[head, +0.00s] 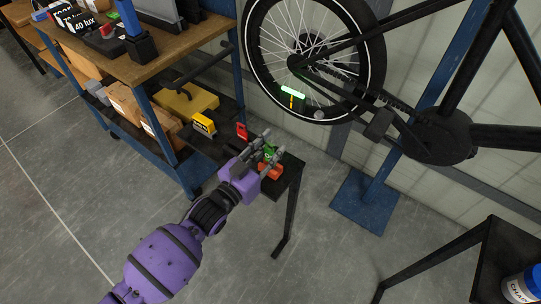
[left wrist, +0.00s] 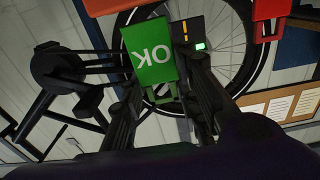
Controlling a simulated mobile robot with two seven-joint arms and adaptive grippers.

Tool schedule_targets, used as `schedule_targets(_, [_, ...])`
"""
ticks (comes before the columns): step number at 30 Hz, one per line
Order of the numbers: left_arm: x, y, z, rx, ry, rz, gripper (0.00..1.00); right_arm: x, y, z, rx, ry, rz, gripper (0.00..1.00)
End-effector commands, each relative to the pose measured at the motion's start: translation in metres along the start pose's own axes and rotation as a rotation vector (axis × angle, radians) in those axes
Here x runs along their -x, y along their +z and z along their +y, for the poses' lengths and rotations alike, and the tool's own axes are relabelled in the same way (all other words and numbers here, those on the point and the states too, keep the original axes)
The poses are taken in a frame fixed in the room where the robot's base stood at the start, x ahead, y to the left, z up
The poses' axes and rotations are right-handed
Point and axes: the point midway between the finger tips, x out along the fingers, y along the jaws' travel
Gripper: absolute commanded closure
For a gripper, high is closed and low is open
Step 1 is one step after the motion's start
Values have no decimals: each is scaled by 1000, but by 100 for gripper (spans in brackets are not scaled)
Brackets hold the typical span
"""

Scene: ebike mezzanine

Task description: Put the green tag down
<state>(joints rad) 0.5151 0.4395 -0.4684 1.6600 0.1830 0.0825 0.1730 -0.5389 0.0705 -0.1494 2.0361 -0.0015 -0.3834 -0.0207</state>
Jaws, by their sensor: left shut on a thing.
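The green tag, a flat card with white OK lettering, shows clearly in the left wrist view (left wrist: 150,55). In the head view only a little of the green tag (head: 269,152) shows between the fingers. My left gripper (head: 270,151) is shut on it, above the small dark stand (head: 290,176). In the left wrist view the gripper's fingers (left wrist: 165,100) come up on both sides of the tag's lower end. Whether the tag touches the stand cannot be told. My right gripper is not in view.
A red tag (head: 242,131) stands on the dark surface behind the gripper, and an orange-red piece (head: 271,170) lies just below it. A yellow box (head: 204,124) is farther left. The bike wheel (head: 316,112) and blue post (head: 410,130) stand behind. Floor at front is clear.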

Motion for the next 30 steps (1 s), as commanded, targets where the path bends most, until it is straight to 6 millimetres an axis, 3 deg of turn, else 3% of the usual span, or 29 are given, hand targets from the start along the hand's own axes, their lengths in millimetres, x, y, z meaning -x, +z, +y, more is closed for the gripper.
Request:
schedule_targets(3, [0, 21, 1, 3, -1, -4, 82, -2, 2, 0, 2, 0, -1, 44])
schedule_targets(6, [0, 30, 1, 2, 0, -2, 82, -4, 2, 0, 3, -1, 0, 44])
schedule_targets(18, [1, 35, 1, 1, 0, -2, 82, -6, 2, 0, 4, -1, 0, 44])
schedule_targets(19, [1, 34, 1, 1, 0, -2, 68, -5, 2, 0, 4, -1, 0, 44])
schedule_targets(23, [0, 33, 1, 1, 0, -1, 52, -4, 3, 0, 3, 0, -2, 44])
schedule_targets(30, [0, 33, 1, 1, 0, -1, 52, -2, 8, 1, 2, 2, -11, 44])
